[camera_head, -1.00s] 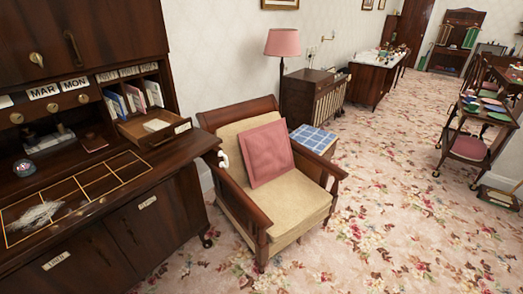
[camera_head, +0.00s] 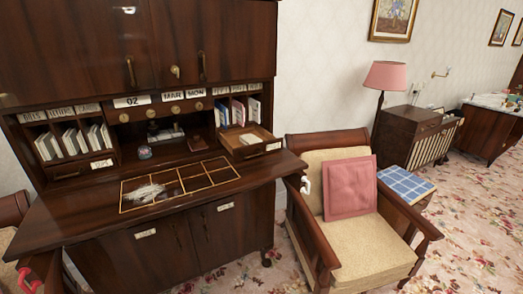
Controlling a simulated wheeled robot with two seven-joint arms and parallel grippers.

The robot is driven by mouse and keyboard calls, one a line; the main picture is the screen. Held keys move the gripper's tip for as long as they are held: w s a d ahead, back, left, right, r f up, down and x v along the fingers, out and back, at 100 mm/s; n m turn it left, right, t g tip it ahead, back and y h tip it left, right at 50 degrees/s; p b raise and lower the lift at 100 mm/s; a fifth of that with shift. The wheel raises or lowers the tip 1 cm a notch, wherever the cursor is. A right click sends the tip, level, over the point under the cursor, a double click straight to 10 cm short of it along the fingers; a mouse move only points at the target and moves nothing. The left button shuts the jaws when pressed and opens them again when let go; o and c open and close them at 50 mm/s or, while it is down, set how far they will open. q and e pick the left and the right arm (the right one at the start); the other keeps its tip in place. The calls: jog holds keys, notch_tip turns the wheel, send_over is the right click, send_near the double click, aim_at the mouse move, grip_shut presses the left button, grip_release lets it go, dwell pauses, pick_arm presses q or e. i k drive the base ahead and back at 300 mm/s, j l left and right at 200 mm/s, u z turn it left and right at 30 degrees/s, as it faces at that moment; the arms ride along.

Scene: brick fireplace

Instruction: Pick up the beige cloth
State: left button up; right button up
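I cannot pick out a beige cloth for certain. A pale, streaky bundle (camera_head: 148,191) lies inside the left part of a yellow-lined grid on the dark wooden desk (camera_head: 85,221); I cannot tell what it is made of. A small white object (camera_head: 305,186) is at the left arm of the armchair, too small to make out. Neither of my grippers is in view.
The armchair (camera_head: 372,247) with a pink cushion (camera_head: 350,187) stands right of the desk. A desk drawer (camera_head: 250,144) is pulled open. A blue-checked stool (camera_head: 406,185) and a pink lamp (camera_head: 386,76) stand behind. Carpet shows at the right.

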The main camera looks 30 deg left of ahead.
aim_at(250, 138)
jog(key=u, duration=1.35)
